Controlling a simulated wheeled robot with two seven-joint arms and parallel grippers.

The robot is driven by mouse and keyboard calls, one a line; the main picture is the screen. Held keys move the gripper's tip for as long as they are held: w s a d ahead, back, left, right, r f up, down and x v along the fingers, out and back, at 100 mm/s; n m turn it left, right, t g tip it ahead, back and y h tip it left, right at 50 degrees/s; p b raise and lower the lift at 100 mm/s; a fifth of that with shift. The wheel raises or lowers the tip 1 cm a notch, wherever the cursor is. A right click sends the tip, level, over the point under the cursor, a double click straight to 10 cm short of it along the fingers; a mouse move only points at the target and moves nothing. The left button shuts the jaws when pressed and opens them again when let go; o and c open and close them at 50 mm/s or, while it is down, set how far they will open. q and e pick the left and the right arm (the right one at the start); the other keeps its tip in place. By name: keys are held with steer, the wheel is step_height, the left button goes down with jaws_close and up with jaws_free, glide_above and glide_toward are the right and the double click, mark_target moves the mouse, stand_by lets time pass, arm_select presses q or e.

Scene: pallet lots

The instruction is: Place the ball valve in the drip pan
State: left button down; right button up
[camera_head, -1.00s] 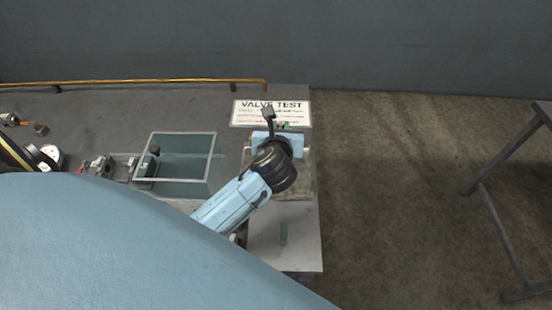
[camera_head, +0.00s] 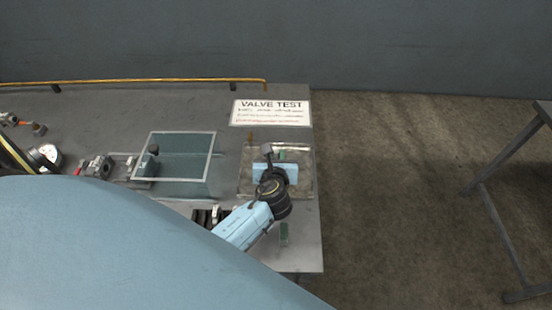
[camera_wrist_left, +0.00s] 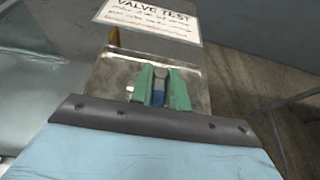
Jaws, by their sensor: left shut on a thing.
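The drip pan (camera_head: 306,186) is a shallow, shiny metal tray at the right end of the bench; it also shows in the wrist view (camera_wrist_left: 196,84). My left gripper (camera_head: 281,156) is over the pan. In the wrist view its green fingertips (camera_wrist_left: 163,88) are shut on a small grey and blue piece (camera_wrist_left: 158,97), which I take as the ball valve. A small bright bit shows beside the left fingertip. The gripper body hides the rest of the valve, and I cannot tell whether it touches the pan floor. My right gripper is not in view.
A VALVE TEST card (camera_head: 270,113) lies behind the pan, with a small brass post (camera_head: 250,136) between them. A glass-walled box (camera_head: 184,165), a metal fixture (camera_head: 98,166) and a gauge (camera_head: 47,155) stand to the left. The bench ends just right of the pan.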

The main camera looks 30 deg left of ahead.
arm_select(q)
steer(key=shift+f, duration=0.15)
steer(key=shift+f, duration=0.15)
steer(key=c, duration=1.3)
jaws_free()
steer(key=shift+c, duration=0.2)
steer(key=p+v, duration=0.1)
steer(key=v, duration=1.1)
